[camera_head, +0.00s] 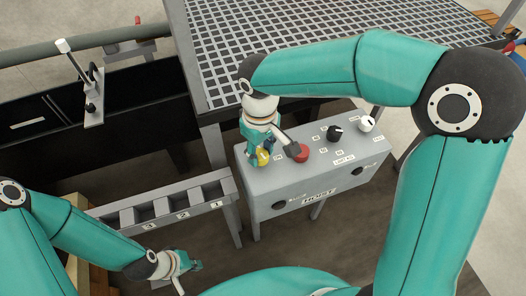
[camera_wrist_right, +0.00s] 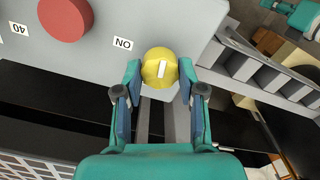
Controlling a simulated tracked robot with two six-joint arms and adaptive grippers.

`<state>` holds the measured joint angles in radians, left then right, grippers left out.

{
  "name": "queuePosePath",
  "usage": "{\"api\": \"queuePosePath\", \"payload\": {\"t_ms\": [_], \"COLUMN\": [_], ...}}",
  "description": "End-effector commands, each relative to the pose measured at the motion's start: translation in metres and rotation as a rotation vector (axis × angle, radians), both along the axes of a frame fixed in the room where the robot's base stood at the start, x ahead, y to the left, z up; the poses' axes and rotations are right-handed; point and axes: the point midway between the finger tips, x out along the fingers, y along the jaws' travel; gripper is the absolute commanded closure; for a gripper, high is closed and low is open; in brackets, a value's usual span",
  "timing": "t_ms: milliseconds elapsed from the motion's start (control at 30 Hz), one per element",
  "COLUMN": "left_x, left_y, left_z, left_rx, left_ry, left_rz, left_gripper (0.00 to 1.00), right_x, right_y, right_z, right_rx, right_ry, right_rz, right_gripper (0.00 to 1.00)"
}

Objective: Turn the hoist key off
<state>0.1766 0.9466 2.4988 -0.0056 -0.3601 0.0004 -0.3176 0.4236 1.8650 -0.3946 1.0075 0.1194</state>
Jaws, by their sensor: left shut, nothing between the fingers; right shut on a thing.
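The grey hoist control box (camera_head: 250,198) carries a "HOIST" label on its front. The yellow key knob (camera_wrist_right: 159,68), with a white bar across its face, is on its panel; it also shows in the head view (camera_head: 263,157). The bar is tilted slightly off the wrist picture's vertical. An "ON" label (camera_wrist_right: 123,43) is beside the knob. My right gripper (camera_wrist_right: 160,73) is shut on the knob, one finger on each side. My left gripper (camera_head: 190,264) is shut and empty, low at the left, away from the box.
A red button (camera_head: 299,152), a black knob (camera_head: 334,133) and a white knob (camera_head: 366,123) sit along the same panel. A grey rack with numbered slots (camera_head: 165,213) is left of the box. A grated table (camera_head: 213,112) stands behind it.

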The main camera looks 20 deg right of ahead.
Motion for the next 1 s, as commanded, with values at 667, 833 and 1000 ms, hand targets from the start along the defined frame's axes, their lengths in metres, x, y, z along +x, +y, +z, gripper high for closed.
{"api": "queuePosePath", "payload": {"t_ms": [667,833,1000], "left_x": [0.0000,0.0000,0.0000], "left_y": [0.0000,0.0000,0.0000], "left_z": [-0.0083,-0.0082,-0.0082], "left_rx": [0.000,0.000,0.000], "left_ry": [0.000,0.000,0.000], "left_rz": [0.000,0.000,0.000], "left_gripper": [1.00,1.00,1.00], "right_x": [0.0046,0.0046,0.0043], "right_y": [0.0006,0.0004,0.0001], "right_z": [0.0031,0.0033,0.0031], "right_rx": [0.007,0.007,0.006], "right_ry": [-0.016,-0.016,-0.015], "right_rz": [-0.224,-0.224,-0.224], "right_gripper": [0.95,0.95,0.49]}}
